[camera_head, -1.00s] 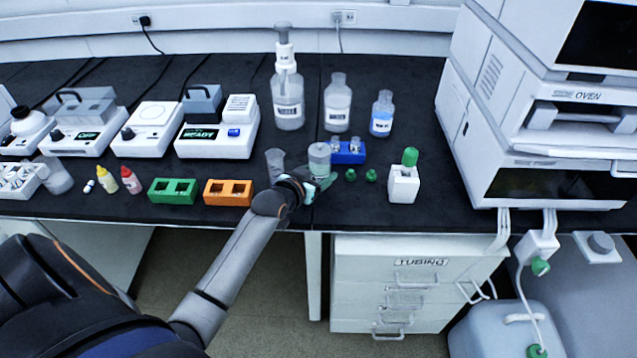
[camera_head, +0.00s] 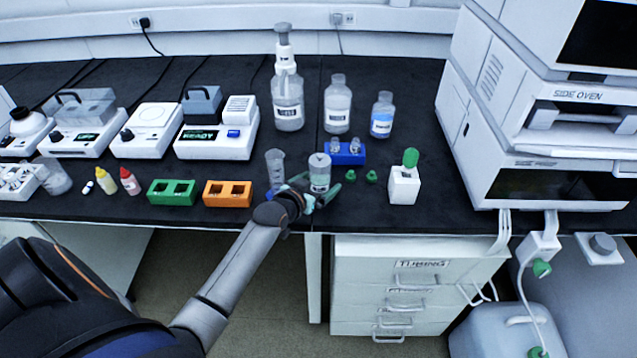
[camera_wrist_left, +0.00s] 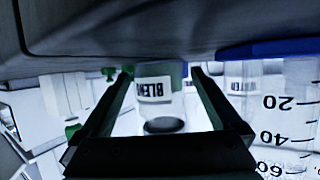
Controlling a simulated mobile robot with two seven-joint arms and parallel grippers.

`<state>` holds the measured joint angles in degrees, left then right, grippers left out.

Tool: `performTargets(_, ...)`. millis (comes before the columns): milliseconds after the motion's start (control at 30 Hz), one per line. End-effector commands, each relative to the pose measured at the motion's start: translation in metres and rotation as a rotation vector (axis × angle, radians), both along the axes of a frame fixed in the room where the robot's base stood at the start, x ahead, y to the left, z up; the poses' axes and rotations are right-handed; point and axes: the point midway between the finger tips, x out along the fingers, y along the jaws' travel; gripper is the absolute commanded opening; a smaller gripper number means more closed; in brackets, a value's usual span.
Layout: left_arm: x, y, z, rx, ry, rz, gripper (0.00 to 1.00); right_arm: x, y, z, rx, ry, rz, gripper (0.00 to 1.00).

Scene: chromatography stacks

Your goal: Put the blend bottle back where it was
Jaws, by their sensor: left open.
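The blend bottle (camera_head: 319,174), a small clear jar with a pale lid, stands upright on the black bench near its front edge. Its BLEND label shows upside down in the left wrist view (camera_wrist_left: 155,88). My left gripper (camera_head: 316,191) is open around the bottle's lower part, one finger on each side. In the left wrist view the bottle stands between the two spread fingers (camera_wrist_left: 160,78). Whether a finger still touches it I cannot tell. My right gripper is not in view.
Green caps (camera_head: 372,177) and a white block with a green top (camera_head: 404,187) are at right. An orange rack (camera_head: 228,193) is at left.

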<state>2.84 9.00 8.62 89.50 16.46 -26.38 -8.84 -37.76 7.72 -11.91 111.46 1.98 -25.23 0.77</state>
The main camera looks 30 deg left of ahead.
Motion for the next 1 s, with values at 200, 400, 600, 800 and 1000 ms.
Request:
performTargets(200, -0.003, 0.0, 0.005, 0.0, 0.002, 0.0, 0.99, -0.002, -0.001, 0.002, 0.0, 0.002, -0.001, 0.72)
performTargets(400, -0.031, -0.003, 0.017, 0.001, 0.002, 0.0, 0.99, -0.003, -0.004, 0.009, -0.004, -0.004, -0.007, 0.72)
performTargets(600, -0.069, -0.006, 0.032, 0.0, 0.002, 0.0, 0.99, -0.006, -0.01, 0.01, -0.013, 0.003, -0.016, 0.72)
performTargets(800, -0.097, -0.008, 0.044, -0.001, 0.001, -0.001, 0.99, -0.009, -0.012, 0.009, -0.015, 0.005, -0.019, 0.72)
performTargets(1000, -0.11, -0.009, 0.049, -0.001, 0.0, -0.001, 0.99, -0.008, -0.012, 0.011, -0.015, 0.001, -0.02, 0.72)
